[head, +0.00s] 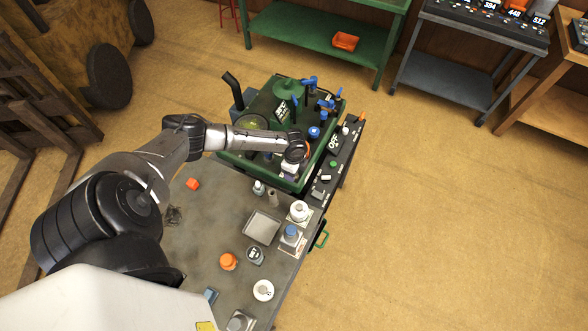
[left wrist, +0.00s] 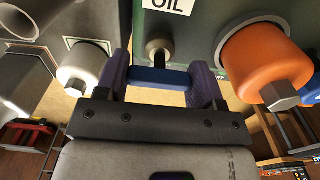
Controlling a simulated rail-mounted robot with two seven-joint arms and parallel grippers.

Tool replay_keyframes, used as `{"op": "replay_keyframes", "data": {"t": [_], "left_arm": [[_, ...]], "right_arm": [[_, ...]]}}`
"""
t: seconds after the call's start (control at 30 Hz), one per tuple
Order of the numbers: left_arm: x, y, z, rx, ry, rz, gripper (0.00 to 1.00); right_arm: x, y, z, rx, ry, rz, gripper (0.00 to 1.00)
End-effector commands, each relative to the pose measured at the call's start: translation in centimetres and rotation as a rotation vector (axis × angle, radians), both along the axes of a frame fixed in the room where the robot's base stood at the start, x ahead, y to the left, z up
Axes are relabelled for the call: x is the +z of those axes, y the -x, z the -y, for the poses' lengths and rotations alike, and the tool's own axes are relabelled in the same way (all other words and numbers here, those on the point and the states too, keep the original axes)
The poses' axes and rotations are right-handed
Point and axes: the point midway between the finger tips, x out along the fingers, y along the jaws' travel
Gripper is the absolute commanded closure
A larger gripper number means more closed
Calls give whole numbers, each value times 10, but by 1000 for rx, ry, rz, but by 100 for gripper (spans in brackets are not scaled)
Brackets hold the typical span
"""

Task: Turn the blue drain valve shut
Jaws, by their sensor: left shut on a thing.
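The blue drain valve (left wrist: 158,76) shows in the left wrist view as a short blue bar lying crosswise on a metal stem, below a white "OIL" label (left wrist: 168,5). My left gripper (left wrist: 161,80) has its two dark fingers at the ends of the blue bar and is shut on it. In the head view my left gripper (head: 290,168) is at the near side of the green machine (head: 262,158), and the valve there is hidden by my arm. My right gripper is in neither view.
An orange cap with a hex end (left wrist: 268,68) is close to the right finger, and a white fitting (left wrist: 80,65) is close to the left.

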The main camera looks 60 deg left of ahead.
Motion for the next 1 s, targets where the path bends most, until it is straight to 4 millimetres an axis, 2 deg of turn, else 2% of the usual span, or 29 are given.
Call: {"op": "replay_keyframes", "data": {"t": [0.17, 0.2, 0.47, 0.77, 0.87, 1.0], "left_arm": [[1, -1, 2, -4, 3, 3, 62], [1, -1, 2, -4, 3, 2, 36], [1, -1, 1, -2, 2, 1, 13], [4, 0, 0, -1, -1, 1, 13], [15, -1, -1, -2, -1, 2, 13], [40, -1, -1, -2, -2, 3, 13]], "right_arm": [[0, 0, 0, 1, 1, 0, 0], [0, 0, 0, 1, 1, 0, 0], [0, 0, 0, -1, -1, 0, 0], [1, 0, -2, -6, -8, 1, 0], [2, 0, -3, -6, -10, 1, 0], [3, 0, -3, -5, -9, 1, 0]]}}
